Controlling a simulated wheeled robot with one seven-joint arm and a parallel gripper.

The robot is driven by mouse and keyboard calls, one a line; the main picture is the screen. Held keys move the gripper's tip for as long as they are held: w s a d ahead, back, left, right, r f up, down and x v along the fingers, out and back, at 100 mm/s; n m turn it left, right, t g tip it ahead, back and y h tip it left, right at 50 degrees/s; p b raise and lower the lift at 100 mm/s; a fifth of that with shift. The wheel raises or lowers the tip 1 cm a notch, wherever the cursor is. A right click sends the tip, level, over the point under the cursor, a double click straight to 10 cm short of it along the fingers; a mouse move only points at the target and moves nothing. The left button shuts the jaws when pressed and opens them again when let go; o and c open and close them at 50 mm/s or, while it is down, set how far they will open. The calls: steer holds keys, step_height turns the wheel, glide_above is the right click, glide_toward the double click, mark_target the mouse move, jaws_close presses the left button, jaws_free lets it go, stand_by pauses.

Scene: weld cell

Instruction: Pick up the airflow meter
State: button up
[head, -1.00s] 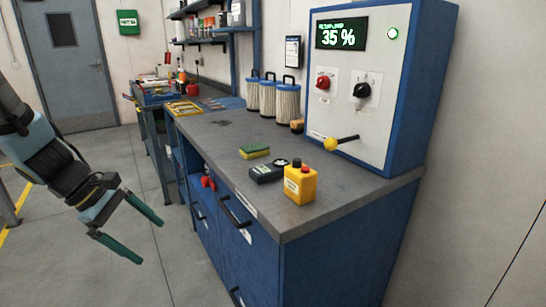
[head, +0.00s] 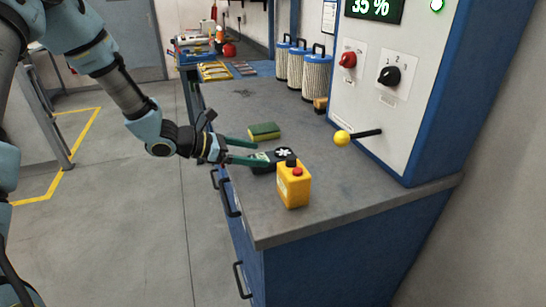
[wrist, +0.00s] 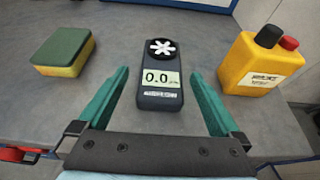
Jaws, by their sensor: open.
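In the head view the airflow meter (head: 284,153) is partly hidden by my gripper and a yellow bottle. My gripper (head: 243,152) is open at the bench's front edge, its green fingers pointing at the meter. In the wrist view the fingers of my gripper (wrist: 160,85) stand on either side of the meter's lower part, with gaps visible on both sides.
A green and yellow sponge (head: 264,131) lies left of the meter in the wrist view. The yellow bottle (head: 294,186) with black and red tops stands close on the other side. A control box (head: 397,90) with a yellow-knobbed lever (head: 342,138) and several filter cartridges (head: 296,67) stand behind.

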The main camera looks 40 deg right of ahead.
mark_target(271, 156)
steer(key=p+x, duration=0.3)
steer(key=x, duration=0.2)
steer(key=shift+s+d, duration=0.15)
steer(key=shift+s, duration=0.15)
steer(key=shift+d+f, duration=0.25)
steer(key=c, duration=1.5)
steer(key=shift+r, duration=0.1)
